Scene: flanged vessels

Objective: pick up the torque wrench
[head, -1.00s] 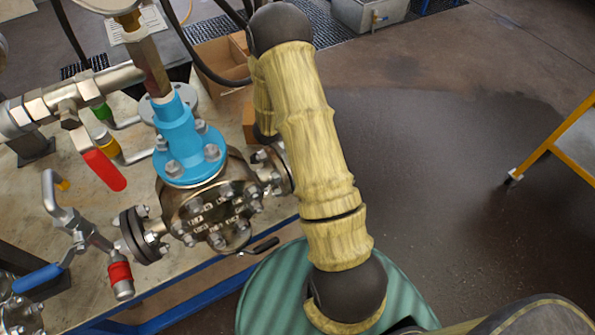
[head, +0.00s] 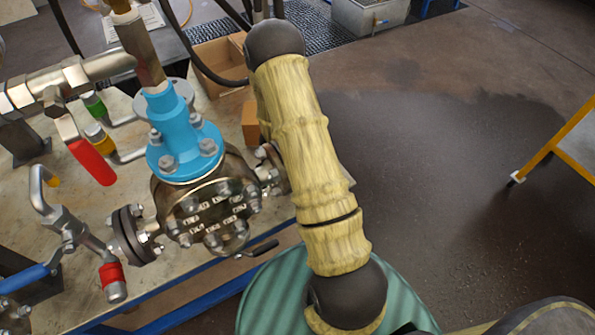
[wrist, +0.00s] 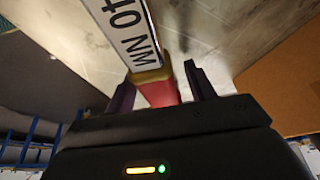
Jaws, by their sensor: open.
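In the wrist view, my gripper (wrist: 160,75) is open, with one dark finger on each side of a red part with a yellow collar. This looks like part of the torque wrench (wrist: 158,92). A white label with upside-down black lettering, apparently a number and NM, runs from it to the upper left. Gaps show between it and both fingers. Its lower end is hidden behind the gripper body. In the head view, my gripper and the wrench are not visible; my arm crosses the middle.
A flanged vessel with a blue neck (head: 183,140) stands on the bench (head: 75,190), left of my arm. Red-handled (head: 92,162) and blue-handled valves are beside it. A cardboard box (head: 218,65) is behind. A green drum (head: 270,295) stands below.

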